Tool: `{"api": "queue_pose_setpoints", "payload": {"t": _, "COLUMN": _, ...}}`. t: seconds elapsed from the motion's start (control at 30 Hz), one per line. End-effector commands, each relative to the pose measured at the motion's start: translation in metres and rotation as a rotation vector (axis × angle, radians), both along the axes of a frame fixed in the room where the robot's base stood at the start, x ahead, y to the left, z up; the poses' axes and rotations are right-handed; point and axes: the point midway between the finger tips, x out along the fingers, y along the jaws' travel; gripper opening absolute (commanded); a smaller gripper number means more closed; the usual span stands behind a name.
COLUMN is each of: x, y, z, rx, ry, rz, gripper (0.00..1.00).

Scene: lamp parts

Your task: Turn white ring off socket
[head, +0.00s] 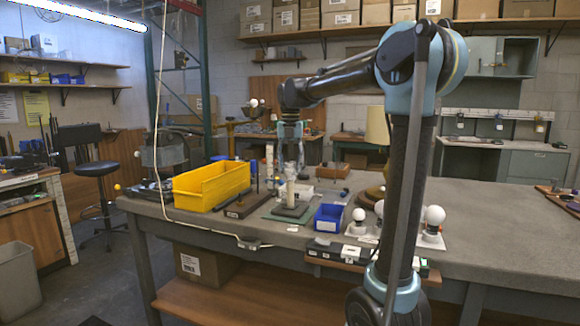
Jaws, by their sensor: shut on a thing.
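My gripper (291,172) points straight down over the table, at the top of a pale upright post that looks like the socket (291,196). The socket stands on a dark base on a green mat (272,216). My gripper is shut at the socket's top end. The white ring is too small to make out clearly here; the fingers cover the place where they close, so I cannot tell its exact position.
A yellow bin (212,186) stands left of the socket, and a blue bin (329,218) to its right. White bulbs (434,216) stand on a white board further right. A white cord (190,228) runs along the table's front. The table's right part is mostly clear.

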Motion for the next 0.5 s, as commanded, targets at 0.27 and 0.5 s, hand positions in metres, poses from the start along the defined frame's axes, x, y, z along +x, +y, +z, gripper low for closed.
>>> {"api": "queue_pose_setpoints", "payload": {"t": 0.27, "x": 0.0007, "y": -0.0016, "z": 0.0002, "rx": 0.001, "ry": -0.002, "rz": 0.187, "gripper": 0.18}}
{"api": "queue_pose_setpoints", "payload": {"t": 0.5, "x": 0.0007, "y": -0.0017, "z": 0.0003, "rx": 0.002, "ry": -0.002, "rz": 0.199, "gripper": 0.18}}
